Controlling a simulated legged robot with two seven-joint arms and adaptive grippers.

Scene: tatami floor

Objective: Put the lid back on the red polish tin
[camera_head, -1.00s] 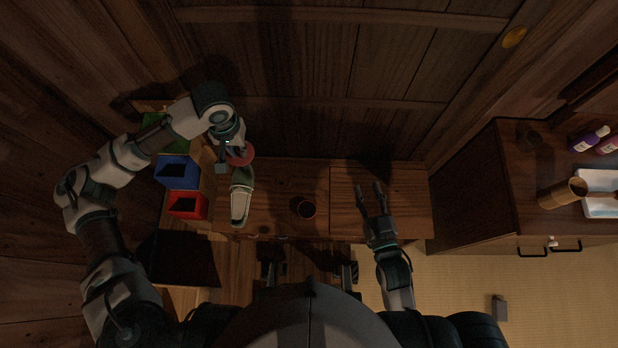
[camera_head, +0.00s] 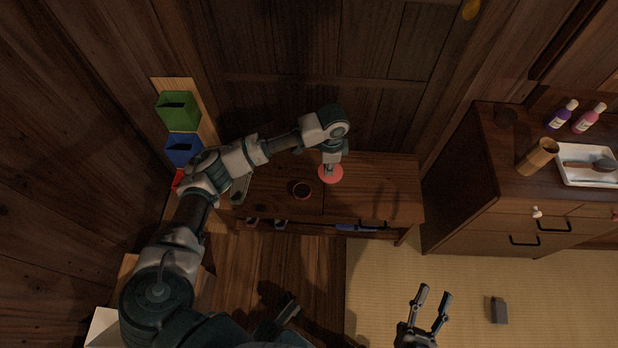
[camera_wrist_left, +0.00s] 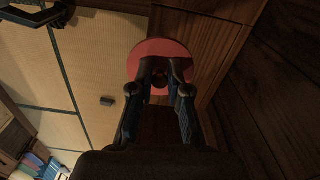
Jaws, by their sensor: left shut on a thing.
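The red lid (camera_head: 331,174) is a flat disc, held over the low wooden bench to the right of the tin. My left gripper (camera_head: 328,167) is shut on it; its fingers close around the middle of the lid. The wrist view shows the red disc (camera_wrist_left: 142,54) just beyond the fingertips (camera_wrist_left: 160,82). The polish tin (camera_head: 302,190) is a small round open tin with a reddish rim and dark inside, standing on the bench apart from the lid. My right gripper (camera_head: 432,298) is open and empty over the tatami, away from the bench.
Green (camera_head: 178,110), blue (camera_head: 183,148) and red (camera_head: 178,180) bins line the left; my arm partly hides the red one. A shoe (camera_head: 240,189) lies left of the tin, partly covered. A cabinet (camera_head: 470,195) with bottles and a white tray (camera_head: 588,177) stands right.

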